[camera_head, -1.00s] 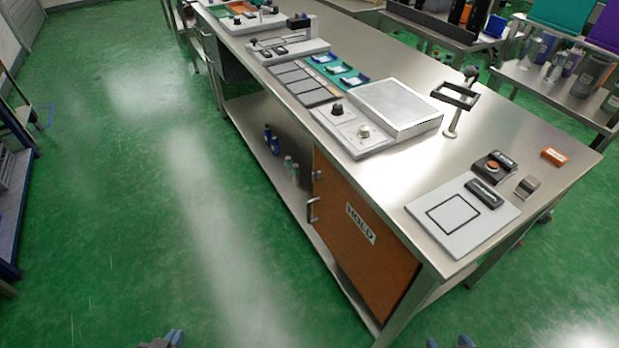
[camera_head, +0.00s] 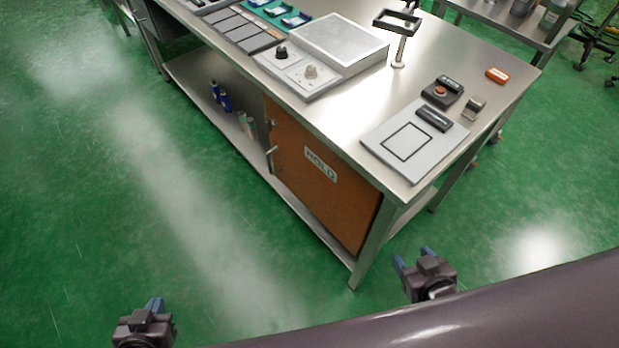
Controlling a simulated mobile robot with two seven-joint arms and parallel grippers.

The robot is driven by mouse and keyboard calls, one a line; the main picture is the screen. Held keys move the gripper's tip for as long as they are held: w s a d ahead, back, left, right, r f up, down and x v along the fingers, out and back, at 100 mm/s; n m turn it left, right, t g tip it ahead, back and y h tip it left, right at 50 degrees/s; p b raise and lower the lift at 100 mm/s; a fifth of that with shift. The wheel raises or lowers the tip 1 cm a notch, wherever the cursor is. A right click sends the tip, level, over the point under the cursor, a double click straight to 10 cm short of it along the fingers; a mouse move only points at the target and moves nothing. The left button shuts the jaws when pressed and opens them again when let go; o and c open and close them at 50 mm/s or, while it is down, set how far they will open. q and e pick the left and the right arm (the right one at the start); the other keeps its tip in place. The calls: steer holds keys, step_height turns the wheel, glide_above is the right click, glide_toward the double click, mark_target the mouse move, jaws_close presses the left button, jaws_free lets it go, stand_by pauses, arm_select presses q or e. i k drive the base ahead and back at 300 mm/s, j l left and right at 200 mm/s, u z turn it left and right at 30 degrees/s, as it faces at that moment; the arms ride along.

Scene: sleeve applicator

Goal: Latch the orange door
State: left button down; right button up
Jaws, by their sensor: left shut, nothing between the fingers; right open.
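The orange door (camera_head: 322,205) is a brown-orange panel under the right part of the steel workbench. It carries a white HOLD label (camera_head: 320,165). A metal handle (camera_head: 271,159) is at its left edge, with a small metal latch piece (camera_head: 271,126) above it. The door looks flush with the frame; I cannot tell whether the latch is engaged. My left gripper (camera_head: 154,304) is shut and empty over the floor, below and left of the door. My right gripper (camera_head: 412,260) is open and empty, right of the bench's front leg. Neither touches the door.
The steel workbench (camera_head: 350,112) holds a scale-like device (camera_head: 340,45), a grey pad (camera_head: 375,150), a button box (camera_head: 442,92) and a ring stand (camera_head: 398,50). Bottles (camera_head: 222,98) stand on the lower shelf left of the door. The green floor (camera_head: 130,200) in front is clear.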

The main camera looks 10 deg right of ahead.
mark_target(272, 123)
steer(key=i+j+z, duration=0.45)
steer(key=j, duration=1.55)
steer(key=j+z, duration=0.5)
steer(key=j, duration=1.45)
